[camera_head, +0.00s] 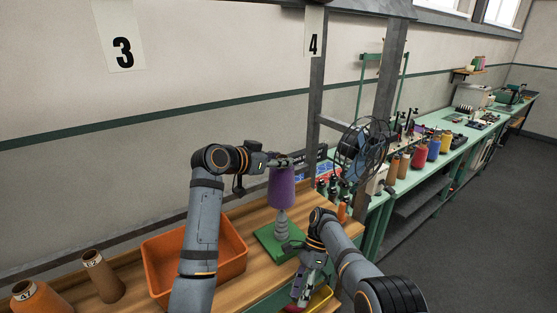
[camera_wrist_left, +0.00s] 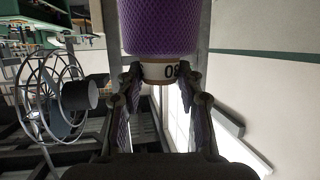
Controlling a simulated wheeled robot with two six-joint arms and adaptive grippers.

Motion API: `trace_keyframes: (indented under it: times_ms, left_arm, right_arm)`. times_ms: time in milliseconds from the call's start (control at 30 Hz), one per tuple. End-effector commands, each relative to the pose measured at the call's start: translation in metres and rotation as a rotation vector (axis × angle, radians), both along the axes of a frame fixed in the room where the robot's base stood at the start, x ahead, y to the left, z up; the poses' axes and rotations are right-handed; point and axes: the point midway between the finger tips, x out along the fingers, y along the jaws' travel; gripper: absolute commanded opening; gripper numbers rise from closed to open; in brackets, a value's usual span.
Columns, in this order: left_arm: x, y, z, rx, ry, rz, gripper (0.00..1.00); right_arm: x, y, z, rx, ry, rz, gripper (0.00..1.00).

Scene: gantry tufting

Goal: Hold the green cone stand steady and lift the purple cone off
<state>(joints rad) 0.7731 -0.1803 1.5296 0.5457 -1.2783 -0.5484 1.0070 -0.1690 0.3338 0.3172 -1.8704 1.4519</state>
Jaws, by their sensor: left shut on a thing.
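The purple cone (camera_head: 282,188) stands upright above the green stand (camera_head: 268,243), whose grey stepped post (camera_head: 281,226) shows under the cone's lower end. I cannot tell whether the post tip is still inside the cone. My left gripper (camera_head: 284,164) is shut on the cone's narrow top. In the left wrist view the fingers (camera_wrist_left: 158,78) close on the pale numbered tip of the purple cone (camera_wrist_left: 158,28). My right gripper (camera_head: 300,290) points down in front of the stand, to its right. Its fingers are small and partly hidden, and I cannot tell whether they touch the stand.
An orange bin (camera_head: 232,262) stands left of the stand on the wooden table. Two brown cones (camera_head: 103,277) (camera_head: 38,298) stand at the far left. A yellow container (camera_head: 320,299) lies by my right gripper. A round wire-guarded fan (camera_head: 362,152) and a green bench (camera_head: 440,150) stand behind right.

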Motion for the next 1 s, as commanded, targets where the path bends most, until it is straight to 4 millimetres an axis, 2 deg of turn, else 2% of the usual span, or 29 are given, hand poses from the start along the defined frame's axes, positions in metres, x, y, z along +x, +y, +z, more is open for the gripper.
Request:
trace_keyframes:
  times_ms: [100, 500, 800, 1000]
  left_arm:
    - [0.000, 0.000, 0.001, -0.001, -0.002, 0.000, 0.00]
    - [0.000, 0.000, 0.001, -0.001, -0.002, 0.000, 0.00]
    - [0.000, 0.000, 0.001, -0.001, -0.002, 0.000, 0.00]
    - [0.000, 0.000, 0.001, -0.001, -0.002, 0.000, 0.00]
  right_arm:
    - [-0.011, -0.005, -0.026, 0.017, 0.009, -0.012, 0.37]
    - [-0.047, -0.024, -0.111, 0.061, -0.030, -0.016, 0.37]
    - [-0.071, -0.041, -0.175, 0.071, -0.139, 0.048, 0.37]
    - [-0.088, -0.054, -0.210, 0.071, -0.205, 0.099, 0.37]
